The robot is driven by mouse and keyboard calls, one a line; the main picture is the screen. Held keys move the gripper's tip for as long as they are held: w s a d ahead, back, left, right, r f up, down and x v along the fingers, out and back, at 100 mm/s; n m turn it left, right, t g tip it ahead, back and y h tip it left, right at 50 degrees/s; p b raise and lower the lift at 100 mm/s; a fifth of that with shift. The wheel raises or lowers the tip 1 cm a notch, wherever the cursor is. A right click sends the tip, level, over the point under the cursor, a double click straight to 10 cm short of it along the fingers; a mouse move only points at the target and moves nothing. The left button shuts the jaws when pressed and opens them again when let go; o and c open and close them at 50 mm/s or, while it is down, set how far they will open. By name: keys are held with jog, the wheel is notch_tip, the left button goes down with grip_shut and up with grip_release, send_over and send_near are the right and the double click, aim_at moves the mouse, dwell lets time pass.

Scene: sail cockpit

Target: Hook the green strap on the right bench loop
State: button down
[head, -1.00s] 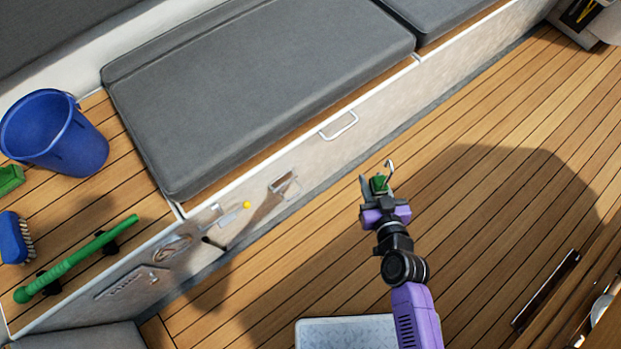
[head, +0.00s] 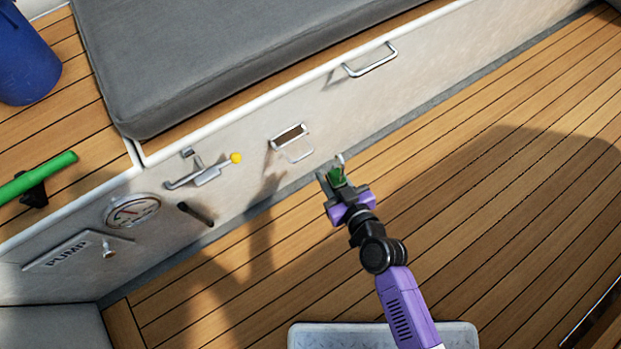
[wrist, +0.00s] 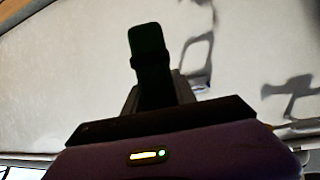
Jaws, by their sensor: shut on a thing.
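My gripper (head: 342,188) is shut on the green strap (head: 337,177), in front of the bench's front panel. A small metal hook (head: 341,158) stands up at the strap's end. In the wrist view the strap (wrist: 148,50) is a dark, backlit shape rising from between the jaws. A silver U-shaped loop (head: 370,63) sits high on the bench front, up and right of the gripper, apart from the hook. The hook's depth from the panel is hard to tell.
A grey cushion (head: 230,50) tops the bench. A pale tray (head: 455,336) lies on the floor.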

jog(key=a+f+n+y+b, duration=0.2)
jog(key=a+f+b, duration=0.3)
jog(key=f+b, duration=0.3)
jog(key=f+x, duration=0.1)
jog(key=x, duration=0.7)
jog(key=shift+a+f+g+p, duration=0.25)
jog(key=shift+g+p, duration=0.15)
dwell(0.4)
jog(key=shift+s+f, duration=0.1)
jog(key=shift+s, duration=0.05)
jog(key=c, duration=0.9)
grip_release()
jog(key=shift+s, duration=0.1)
